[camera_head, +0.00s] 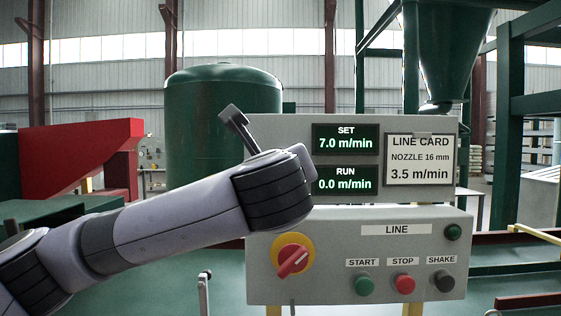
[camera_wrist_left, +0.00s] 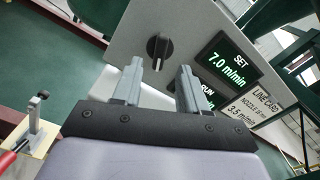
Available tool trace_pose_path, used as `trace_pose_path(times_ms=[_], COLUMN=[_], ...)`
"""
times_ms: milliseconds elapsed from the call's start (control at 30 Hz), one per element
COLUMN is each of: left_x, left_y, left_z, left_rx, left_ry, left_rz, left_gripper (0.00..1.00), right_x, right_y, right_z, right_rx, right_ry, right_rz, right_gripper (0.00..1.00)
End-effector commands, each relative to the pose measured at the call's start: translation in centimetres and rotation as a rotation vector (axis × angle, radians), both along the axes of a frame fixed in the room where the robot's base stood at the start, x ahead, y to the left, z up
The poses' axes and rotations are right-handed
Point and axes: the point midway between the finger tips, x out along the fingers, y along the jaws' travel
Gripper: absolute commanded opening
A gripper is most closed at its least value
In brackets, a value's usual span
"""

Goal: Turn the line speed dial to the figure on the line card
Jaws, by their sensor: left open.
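The line speed dial is a black knob (camera_wrist_left: 158,47) with a pale pointer mark, on the grey panel in the left wrist view. In the head view my left wrist hides it. My left gripper (camera_wrist_left: 158,72) is open and empty. Its two fingers point at the panel, and the knob shows beyond the gap between their tips; I cannot tell how far off it is. The SET display (camera_head: 345,139) reads 7.0 m/min. The RUN display (camera_head: 345,180) reads 0.0 m/min. The line card (camera_head: 419,160) says nozzle 16 mm, 3.5 m/min. My right gripper is not in view.
Below on the sloping console are a red rotary switch (camera_head: 293,261) on a yellow disc, a green START button (camera_head: 364,285), a red STOP button (camera_head: 404,284) and a black SHAKE button (camera_head: 444,281). A green lamp (camera_head: 453,232) is at upper right. A green tank (camera_head: 222,90) stands behind.

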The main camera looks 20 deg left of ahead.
Motion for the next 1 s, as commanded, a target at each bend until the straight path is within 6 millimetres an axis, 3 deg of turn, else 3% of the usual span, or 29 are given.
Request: trace_pose_path(times_ms=[500, 900, 967, 1000], left_x=[6.0, 6.8, 6.8, 6.8], left_y=[1.8, 2.0, 2.0, 2.0], left_z=[0.1, 0.0, 0.0, 0.0], left_rx=[0.001, 0.000, 0.000, 0.000], left_ry=[0.001, 0.000, 0.000, 0.000], left_rz=[0.003, 0.000, 0.000, 0.000], left_gripper=[0.43, 0.43, 0.26, 0.13], right_x=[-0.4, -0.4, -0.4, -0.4], right_y=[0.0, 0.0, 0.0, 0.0], right_z=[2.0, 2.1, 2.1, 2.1], right_rx=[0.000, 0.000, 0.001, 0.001], right_ry=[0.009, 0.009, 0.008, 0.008], right_rz=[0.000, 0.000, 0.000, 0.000], right_gripper=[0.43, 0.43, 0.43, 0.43])
